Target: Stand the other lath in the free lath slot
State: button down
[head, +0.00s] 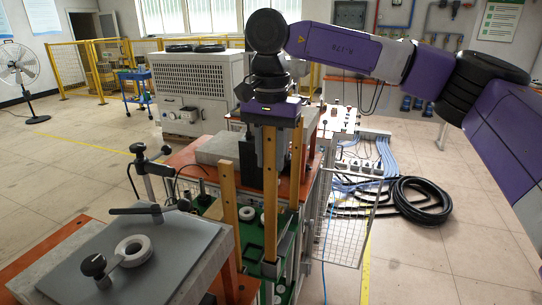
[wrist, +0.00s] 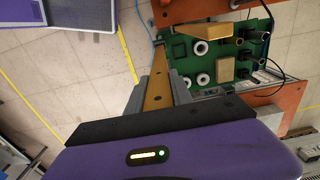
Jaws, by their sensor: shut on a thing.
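My gripper (head: 270,150) points down at the centre of the head view and is shut on a long wooden lath (head: 270,205), held upright. The held lath (wrist: 157,88) also shows between the grey fingers in the wrist view. Its lower end is by a grey metal bracket (head: 284,248); I cannot tell whether it is inside or only in front of it. A second lath (head: 228,215) stands upright to the left. A shorter wooden strip (head: 297,150) shows upright behind the gripper, partly hidden. The opening of the free slot cannot be made out.
A green board (wrist: 180,50) with white rings and wooden blocks lies beside the held lath. A grey plate (head: 150,260) with a clamp handle and white ring is at the front left.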

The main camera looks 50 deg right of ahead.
aim_at(271, 179)
jog(key=shift+f, duration=0.1)
dwell(0.3)
jog(key=shift+f+b, duration=0.35)
jog(key=shift+f, duration=0.05)
jog(key=shift+f+b, duration=1.65)
jog(key=shift+f, duration=0.9)
jog(key=c, duration=1.1)
grip_release()
jog(key=shift+o, duration=0.2)
jog(key=shift+r, duration=0.15)
jog(key=shift+r, duration=3.8)
